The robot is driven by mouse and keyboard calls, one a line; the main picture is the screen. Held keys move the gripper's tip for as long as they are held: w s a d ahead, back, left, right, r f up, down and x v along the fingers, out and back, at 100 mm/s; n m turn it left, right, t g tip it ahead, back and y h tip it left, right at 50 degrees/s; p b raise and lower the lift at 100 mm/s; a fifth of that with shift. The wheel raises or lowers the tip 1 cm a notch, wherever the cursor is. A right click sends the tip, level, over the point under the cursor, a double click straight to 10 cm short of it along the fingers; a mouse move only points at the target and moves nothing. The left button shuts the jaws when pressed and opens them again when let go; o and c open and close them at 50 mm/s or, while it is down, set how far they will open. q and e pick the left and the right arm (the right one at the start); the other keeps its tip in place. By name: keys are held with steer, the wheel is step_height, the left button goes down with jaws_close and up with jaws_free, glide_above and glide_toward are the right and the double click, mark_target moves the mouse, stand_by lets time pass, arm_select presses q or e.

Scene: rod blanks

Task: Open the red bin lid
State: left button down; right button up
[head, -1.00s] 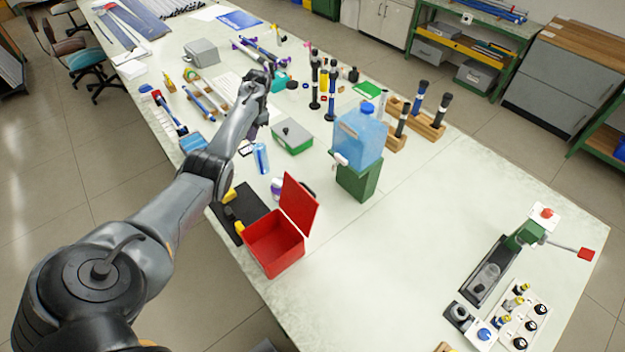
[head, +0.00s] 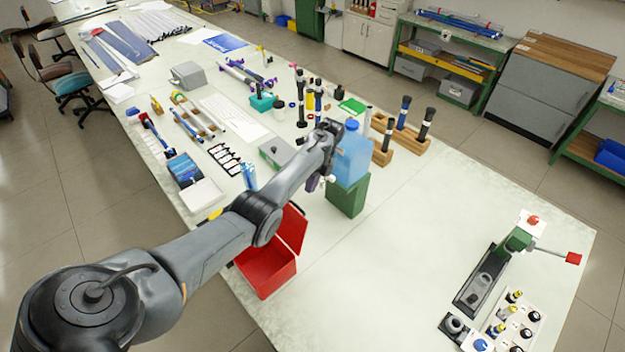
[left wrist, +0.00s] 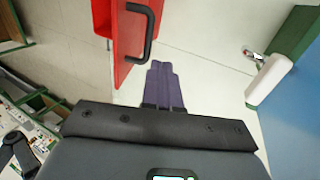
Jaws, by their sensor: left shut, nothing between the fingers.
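The red bin (head: 264,278) stands near the table's front edge, partly behind my left arm. Its red lid (head: 294,232) is raised, standing up and leaning outward on the bin's right side. In the left wrist view the lid (left wrist: 125,60) shows at the top, with a black handle (left wrist: 150,38) on its face. My left gripper (head: 313,184) is above the table, beyond the lid and beside the blue jug. Its purple fingers (left wrist: 165,85) are shut and empty, apart from the handle in the left wrist view. My right gripper is not in view.
A blue jug (head: 352,158) with a white tap (left wrist: 270,80) stands on a green block (head: 348,197), close right of my left gripper. A green-and-grey box (head: 275,152) is partly hidden behind my arm. The table's right middle is clear, up to a red-handled press (head: 515,240).

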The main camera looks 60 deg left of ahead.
arm_select(q)
steer(key=x, duration=0.6)
steer(key=shift+p, duration=0.45)
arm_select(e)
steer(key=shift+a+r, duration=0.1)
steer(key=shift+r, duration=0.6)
arm_select(q)
steer(key=shift+s+f, duration=0.1)
steer(key=shift+f, duration=0.05)
